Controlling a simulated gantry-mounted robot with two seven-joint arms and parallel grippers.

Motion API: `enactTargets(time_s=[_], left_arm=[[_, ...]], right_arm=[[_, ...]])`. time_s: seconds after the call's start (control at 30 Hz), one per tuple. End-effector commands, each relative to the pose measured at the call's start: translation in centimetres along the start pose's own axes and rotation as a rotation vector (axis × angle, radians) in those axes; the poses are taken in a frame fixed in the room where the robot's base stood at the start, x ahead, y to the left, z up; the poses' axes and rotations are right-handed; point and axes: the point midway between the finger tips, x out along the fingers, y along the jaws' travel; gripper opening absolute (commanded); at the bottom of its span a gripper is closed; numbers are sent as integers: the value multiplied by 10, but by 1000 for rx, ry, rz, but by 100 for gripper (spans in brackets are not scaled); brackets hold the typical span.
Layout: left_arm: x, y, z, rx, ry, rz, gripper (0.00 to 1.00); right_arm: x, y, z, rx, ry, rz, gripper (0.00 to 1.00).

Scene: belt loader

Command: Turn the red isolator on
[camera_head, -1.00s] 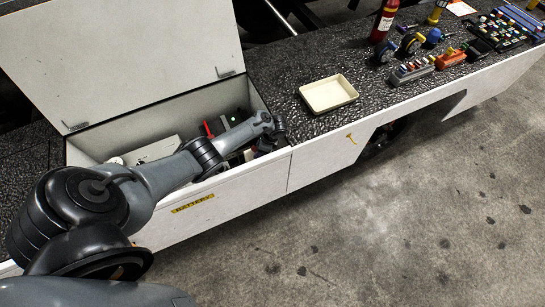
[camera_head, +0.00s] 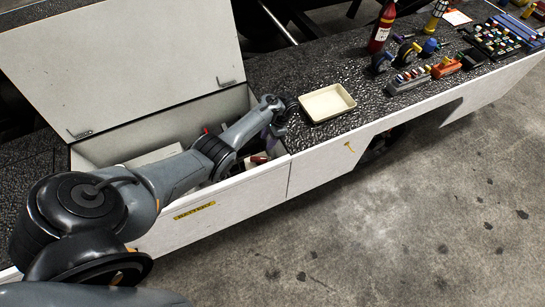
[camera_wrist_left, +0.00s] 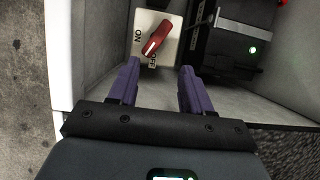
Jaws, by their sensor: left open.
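The red isolator handle (camera_wrist_left: 156,38) sits on a white plate (camera_wrist_left: 173,50) in the left wrist view. The plate is marked ON at the left and OFF below; the handle slants, its lower end nearer OFF. What looks like the same red handle (camera_head: 259,159) shows low in the open battery box in the head view. My left gripper (camera_wrist_left: 160,66) is open and empty, its purple fingers apart just short of the plate, not around the handle. In the head view the left gripper (camera_head: 268,138) points down into the box's right end, partly hidden by its wrist.
The battery box (camera_head: 230,182) has its lid (camera_head: 125,65) raised behind. A dark unit with a green light (camera_wrist_left: 240,40) stands beside the isolator plate. A cream tray (camera_head: 327,103) lies on the deck right of the box; tools and a red extinguisher (camera_head: 382,27) stand farther right.

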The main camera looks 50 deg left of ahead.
Motion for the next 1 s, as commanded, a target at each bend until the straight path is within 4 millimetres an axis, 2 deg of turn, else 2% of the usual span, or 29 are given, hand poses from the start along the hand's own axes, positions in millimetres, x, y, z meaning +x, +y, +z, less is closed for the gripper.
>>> enactTargets(time_s=[0.03,0.37,0.7,1.0], left_arm=[[-6,4,6,1,4,-20,49],[-32,32,24,-4,84,-132,49],[-64,80,53,9,187,-197,49],[-94,122,81,21,272,-213,49]], right_arm=[[-13,0,-5,2,2,-1,0],[-54,0,-18,8,2,-6,0],[-93,2,-30,8,2,-6,0],[-120,4,-39,3,1,-2,0]])
